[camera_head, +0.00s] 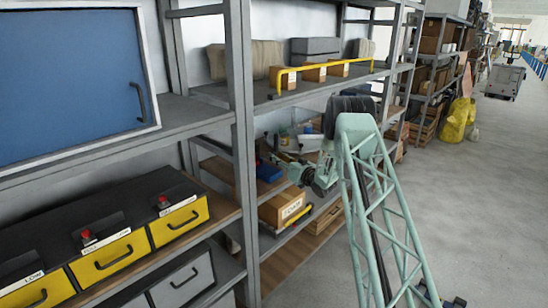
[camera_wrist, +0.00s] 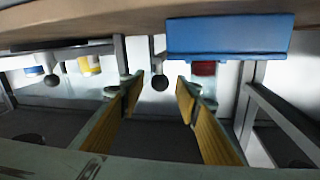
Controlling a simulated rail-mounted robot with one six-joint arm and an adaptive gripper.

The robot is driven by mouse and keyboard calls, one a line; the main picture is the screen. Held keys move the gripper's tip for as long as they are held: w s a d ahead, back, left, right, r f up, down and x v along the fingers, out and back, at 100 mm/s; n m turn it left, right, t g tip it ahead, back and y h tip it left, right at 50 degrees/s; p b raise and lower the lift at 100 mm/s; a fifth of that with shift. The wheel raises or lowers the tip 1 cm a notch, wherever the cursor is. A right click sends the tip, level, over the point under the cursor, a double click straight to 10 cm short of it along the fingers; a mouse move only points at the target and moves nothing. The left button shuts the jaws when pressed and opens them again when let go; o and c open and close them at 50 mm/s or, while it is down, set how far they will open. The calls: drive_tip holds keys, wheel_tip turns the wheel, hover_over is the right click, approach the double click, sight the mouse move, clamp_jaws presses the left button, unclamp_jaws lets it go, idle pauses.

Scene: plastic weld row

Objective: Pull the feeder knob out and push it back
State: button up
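In the wrist view, a dark ball knob (camera_wrist: 160,82) on a short rod shows between my gripper's fingers, beyond their tips. A second dark ball knob (camera_wrist: 50,80) is farther left. Neither bears a readable label, so I cannot tell which is the feeder knob. My gripper (camera_wrist: 158,84) is open, with one yellow-padded finger on each side of the first knob and a visible gap to both. In the head view my gripper (camera_head: 276,156) reaches left into the shelf bay; its fingers are small there and the knobs cannot be made out.
The wrist picture looks upside down: the brown shelf board (camera_wrist: 110,18) runs along its top. A grey shelf post (camera_head: 241,120) and a cardboard box (camera_head: 283,206) are near my arm.

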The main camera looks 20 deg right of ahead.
drive_tip(key=shift+x, duration=1.3)
clamp_jaws()
